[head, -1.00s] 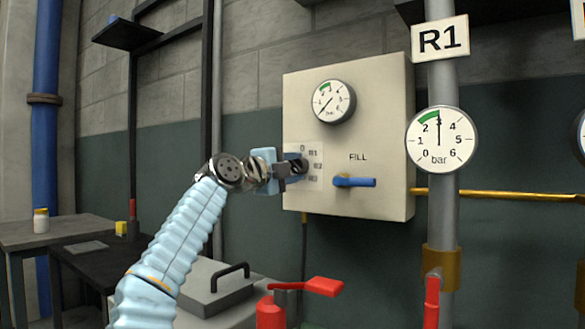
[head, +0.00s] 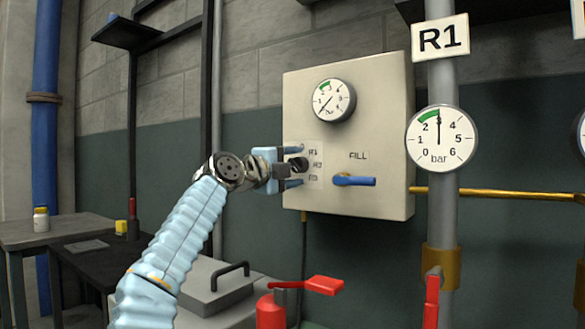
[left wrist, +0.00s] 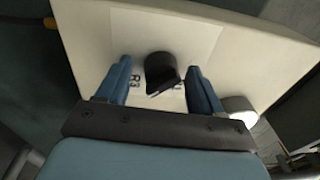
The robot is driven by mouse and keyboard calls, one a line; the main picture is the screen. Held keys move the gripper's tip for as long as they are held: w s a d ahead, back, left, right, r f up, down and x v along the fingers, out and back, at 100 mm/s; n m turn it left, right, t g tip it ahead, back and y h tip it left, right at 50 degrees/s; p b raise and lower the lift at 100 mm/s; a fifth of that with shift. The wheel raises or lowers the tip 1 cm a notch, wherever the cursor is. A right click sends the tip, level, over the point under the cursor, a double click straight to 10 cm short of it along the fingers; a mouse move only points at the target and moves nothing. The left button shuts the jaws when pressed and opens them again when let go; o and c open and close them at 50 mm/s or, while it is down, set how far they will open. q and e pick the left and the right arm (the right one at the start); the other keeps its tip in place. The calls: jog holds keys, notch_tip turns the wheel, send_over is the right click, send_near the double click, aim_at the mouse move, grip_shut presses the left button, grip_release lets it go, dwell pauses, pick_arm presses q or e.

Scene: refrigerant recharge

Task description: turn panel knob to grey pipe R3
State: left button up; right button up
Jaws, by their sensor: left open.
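The panel knob (head: 298,164) is dark and sits on the left part of the cream panel (head: 372,108), beside labels R1, R2 and R3. My left gripper (head: 293,167) is at the knob, with one finger above it and one below. In the left wrist view the black knob (left wrist: 161,72) stands between the two open blue fingers of the gripper (left wrist: 161,88), with a gap on each side. The gripper partly hides the label plate, and I cannot tell clearly which mark the knob points to. The right gripper is not in view.
A blue FILL lever (head: 355,181) and a round gauge (head: 334,100) are on the same panel. A grey pipe (head: 444,85) labelled R1, with its own gauge (head: 441,139), stands at the right. A red-handled valve (head: 322,285) is below.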

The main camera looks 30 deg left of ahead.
pick_arm(q)
jog(key=shift+s, duration=0.15)
jog(key=s+a+f+b, duration=0.1)
jog(key=s+a+b, duration=0.1)
jog(key=s+b, duration=0.5)
jog(key=s, duration=0.6)
jog(key=shift+s, duration=0.15)
jog(key=shift+a, duration=0.1)
